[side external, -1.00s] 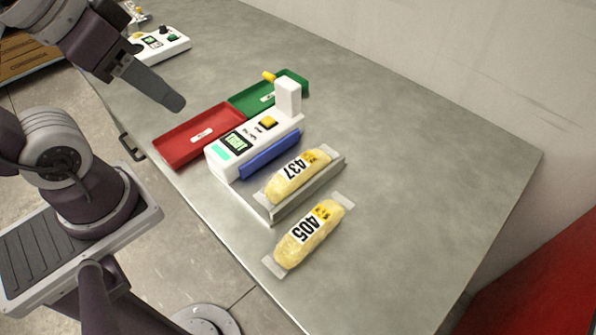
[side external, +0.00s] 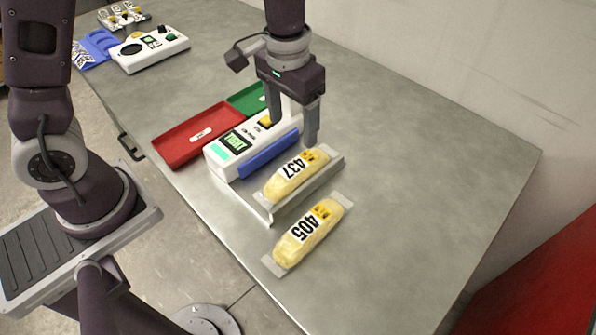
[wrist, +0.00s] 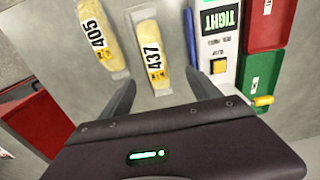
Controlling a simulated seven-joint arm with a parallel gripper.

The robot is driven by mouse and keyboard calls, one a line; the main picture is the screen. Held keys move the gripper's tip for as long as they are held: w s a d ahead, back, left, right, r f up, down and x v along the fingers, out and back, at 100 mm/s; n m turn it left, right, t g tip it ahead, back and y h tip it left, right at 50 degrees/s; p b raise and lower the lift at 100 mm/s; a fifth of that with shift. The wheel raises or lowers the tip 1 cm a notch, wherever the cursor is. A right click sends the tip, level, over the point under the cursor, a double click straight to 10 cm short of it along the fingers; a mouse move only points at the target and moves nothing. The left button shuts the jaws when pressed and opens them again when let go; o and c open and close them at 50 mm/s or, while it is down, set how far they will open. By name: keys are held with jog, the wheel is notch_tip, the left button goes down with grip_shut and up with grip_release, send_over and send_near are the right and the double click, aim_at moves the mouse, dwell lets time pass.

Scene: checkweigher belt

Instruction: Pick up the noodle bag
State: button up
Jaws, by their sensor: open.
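Two yellow noodle bags lie in view. The bag marked 437 (side external: 290,187) rests on a metal tray (side external: 266,214) beside the white machine; the wrist view shows it too (wrist: 150,35). The bag marked 405 (side external: 300,248) lies on the bare table, and at upper left in the wrist view (wrist: 97,16). My gripper (side external: 295,130) is open and empty, above the far end of bag 437. In the wrist view its fingertips (wrist: 160,82) stand either side of that bag's lower end. I cannot tell the exact height.
The white machine (side external: 217,157), its display reading TIGHT, with a blue bar (side external: 270,155), stands close beside my fingers. Red (side external: 185,147) and green (side external: 243,101) trays lie behind it. Another white device (side external: 150,58) is far left. The table's right side is clear.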

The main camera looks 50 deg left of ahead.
aim_at(298, 164)
jog(key=f, duration=0.6)
jog(key=d+f, duration=0.1)
jog(key=f, duration=0.3)
jog(key=shift+w+d, duration=0.1)
jog(key=shift+w, duration=0.05)
jog(key=shift+r, duration=0.1)
grip_shut()
